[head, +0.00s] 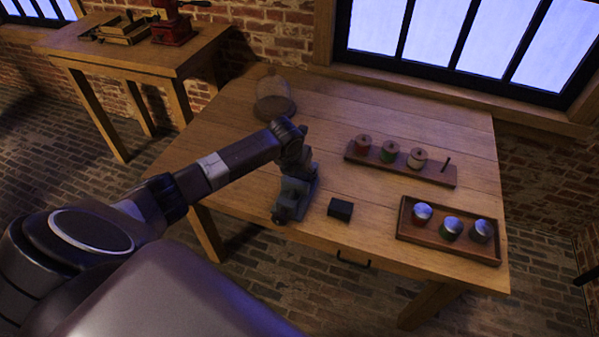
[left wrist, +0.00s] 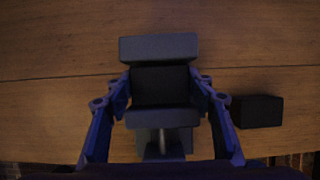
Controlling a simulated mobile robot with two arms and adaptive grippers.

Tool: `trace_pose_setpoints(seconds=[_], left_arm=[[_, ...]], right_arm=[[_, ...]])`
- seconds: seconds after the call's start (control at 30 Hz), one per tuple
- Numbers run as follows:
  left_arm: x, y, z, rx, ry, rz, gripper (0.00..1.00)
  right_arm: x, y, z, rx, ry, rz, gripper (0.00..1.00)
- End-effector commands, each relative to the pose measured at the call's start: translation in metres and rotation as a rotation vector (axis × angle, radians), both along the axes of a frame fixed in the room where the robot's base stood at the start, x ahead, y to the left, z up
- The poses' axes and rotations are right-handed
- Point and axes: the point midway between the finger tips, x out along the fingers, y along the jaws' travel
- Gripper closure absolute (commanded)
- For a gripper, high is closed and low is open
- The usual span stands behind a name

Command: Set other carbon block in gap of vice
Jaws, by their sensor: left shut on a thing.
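A grey vice (head: 286,205) stands near the front edge of the wooden table; it also shows in the left wrist view (left wrist: 158,47). A black carbon block (left wrist: 160,87) sits between the vice's two jaws in the left wrist view. My left gripper (left wrist: 161,92) has a finger at each side of this block and is shut on it. In the head view my wrist hangs over the vice and hides the block. A second black carbon block (head: 340,208) lies on the table to the right of the vice, apart from it, and shows in the left wrist view (left wrist: 257,111). My right gripper is not in view.
A wooden rack (head: 433,175) with several posts holds three spools. A wooden tray (head: 406,222) with three metal-lidded jars stands at the front right. A glass dome (head: 275,98) stands at the back left. The table's middle is clear.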

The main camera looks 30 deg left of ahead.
Motion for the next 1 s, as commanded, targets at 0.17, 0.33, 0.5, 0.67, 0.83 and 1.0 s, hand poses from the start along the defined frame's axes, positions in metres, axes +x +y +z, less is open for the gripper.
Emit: trace_pose_setpoints(seconds=[0.17,0.33,0.5,0.67,0.83,1.0], left_arm=[[0.001,0.000,0.001,0.001,-0.003,0.000,0.85],[0.001,0.000,-0.003,0.000,-0.002,0.000,0.85],[0.000,0.000,-0.002,0.000,-0.001,0.000,0.32],[0.000,0.000,-0.002,0.000,-0.001,0.000,0.32],[0.001,0.000,0.002,0.000,-0.002,0.000,0.32],[-0.005,0.000,0.017,0.002,-0.005,-0.001,0.32]], right_arm=[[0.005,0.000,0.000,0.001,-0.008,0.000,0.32],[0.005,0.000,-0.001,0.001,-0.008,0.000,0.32],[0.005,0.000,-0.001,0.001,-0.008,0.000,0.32],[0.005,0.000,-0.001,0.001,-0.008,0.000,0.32],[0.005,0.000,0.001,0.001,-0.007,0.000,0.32],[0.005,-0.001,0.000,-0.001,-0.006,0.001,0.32]])
